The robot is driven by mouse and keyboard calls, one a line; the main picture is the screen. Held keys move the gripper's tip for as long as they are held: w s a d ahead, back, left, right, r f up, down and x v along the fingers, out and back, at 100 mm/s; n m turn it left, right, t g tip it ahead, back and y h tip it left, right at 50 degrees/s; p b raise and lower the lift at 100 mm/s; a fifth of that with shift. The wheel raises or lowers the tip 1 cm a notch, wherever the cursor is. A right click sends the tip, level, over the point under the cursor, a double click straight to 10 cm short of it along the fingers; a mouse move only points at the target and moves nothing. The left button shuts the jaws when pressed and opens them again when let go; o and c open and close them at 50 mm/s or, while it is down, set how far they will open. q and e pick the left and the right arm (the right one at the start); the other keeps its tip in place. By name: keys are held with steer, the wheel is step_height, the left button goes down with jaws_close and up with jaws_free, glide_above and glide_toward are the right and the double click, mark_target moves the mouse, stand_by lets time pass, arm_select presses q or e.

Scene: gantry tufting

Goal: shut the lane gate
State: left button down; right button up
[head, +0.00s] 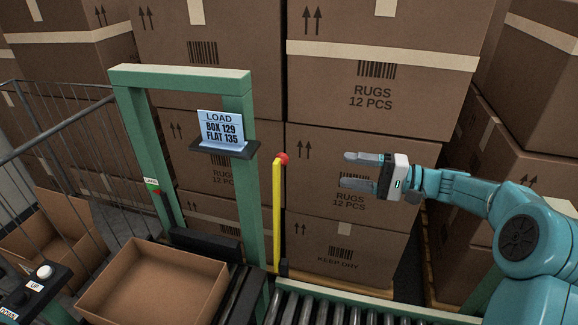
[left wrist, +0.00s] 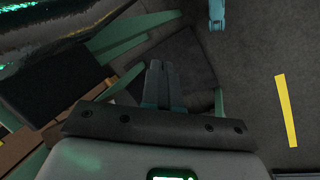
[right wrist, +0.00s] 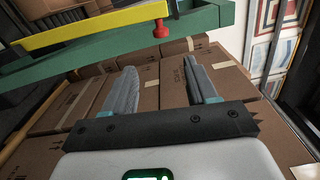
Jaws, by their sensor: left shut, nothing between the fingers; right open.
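The lane gate appears as a yellow bar (head: 277,215) standing upright beside the green frame, with a red knob (head: 282,159) at its top. The bar's foot is by the roller conveyor (head: 345,306). In the right wrist view the yellow bar (right wrist: 95,27) and red knob (right wrist: 160,30) show at the top. My right gripper (head: 350,170) is open and empty, to the right of the knob and apart from it; its fingers also show in the right wrist view (right wrist: 160,70). My left gripper (left wrist: 158,68) is shut and empty, seen only in the left wrist view.
A green frame (head: 178,78) carries a blue-white load sign (head: 222,128) on a dark shelf. An open carton (head: 155,284) sits at the front left, near a button panel (head: 36,292). Stacked cartons (head: 375,85) fill the back. A wire fence (head: 90,150) stands at left.

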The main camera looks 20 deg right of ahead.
steer(key=p+x, duration=0.4)
steer(key=x, duration=1.1)
steer(key=shift+p, duration=0.3)
steer(key=shift+r, duration=0.15)
jaws_close()
